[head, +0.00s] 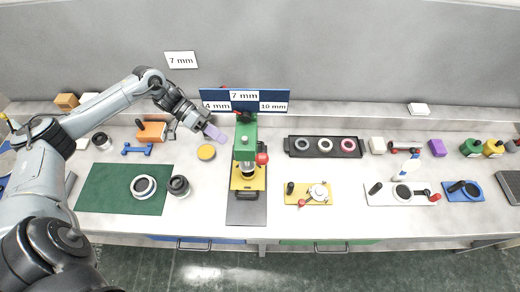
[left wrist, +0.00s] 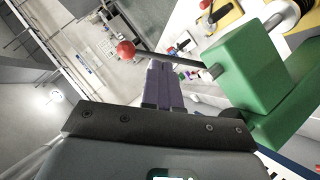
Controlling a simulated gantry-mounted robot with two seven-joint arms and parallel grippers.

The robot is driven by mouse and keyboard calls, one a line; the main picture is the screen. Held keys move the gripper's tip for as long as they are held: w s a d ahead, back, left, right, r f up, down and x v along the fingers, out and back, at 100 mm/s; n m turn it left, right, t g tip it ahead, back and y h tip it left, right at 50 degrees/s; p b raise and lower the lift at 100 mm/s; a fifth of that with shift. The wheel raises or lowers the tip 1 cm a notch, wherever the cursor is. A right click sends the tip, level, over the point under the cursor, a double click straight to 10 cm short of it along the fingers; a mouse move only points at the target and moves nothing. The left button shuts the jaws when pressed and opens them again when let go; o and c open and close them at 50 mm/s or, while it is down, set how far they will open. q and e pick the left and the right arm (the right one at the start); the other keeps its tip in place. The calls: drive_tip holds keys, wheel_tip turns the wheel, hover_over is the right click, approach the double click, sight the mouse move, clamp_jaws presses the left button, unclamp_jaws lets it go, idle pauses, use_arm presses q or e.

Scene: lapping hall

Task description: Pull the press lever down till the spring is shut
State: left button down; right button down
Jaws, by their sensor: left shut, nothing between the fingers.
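The green press (head: 245,140) stands on a yellow base (head: 247,183) at the middle of the bench. Its lever ends in a red ball knob (head: 262,159), on the right side of the press in the head view. In the left wrist view the red knob (left wrist: 126,49) sits on a dark rod running out from the green press head (left wrist: 250,65). My left gripper (head: 213,132), with purple fingers, is shut and empty, left of the press and apart from the knob. In the left wrist view its fingertips (left wrist: 166,66) appear near the rod; contact cannot be told. The spring's state is unclear.
A blue board with size cards (head: 244,96) stands behind the press. A yellow disc (head: 206,152) lies below my left gripper. A green mat (head: 120,190) lies left, a black tray of rings (head: 325,147) right.

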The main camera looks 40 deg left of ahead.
use_arm(q)
drive_tip(key=w+r+t, duration=0.1)
drive_tip(key=w+r, duration=0.3)
drive_tip(key=r, duration=0.1)
drive_tip(key=w+d+f+p, duration=0.1)
drive_tip(key=d+f+p, duration=0.2)
drive_tip(key=d+f, duration=0.4)
drive_tip(key=shift+d+f+m, duration=0.4)
drive_tip(key=shift+d, duration=1.05)
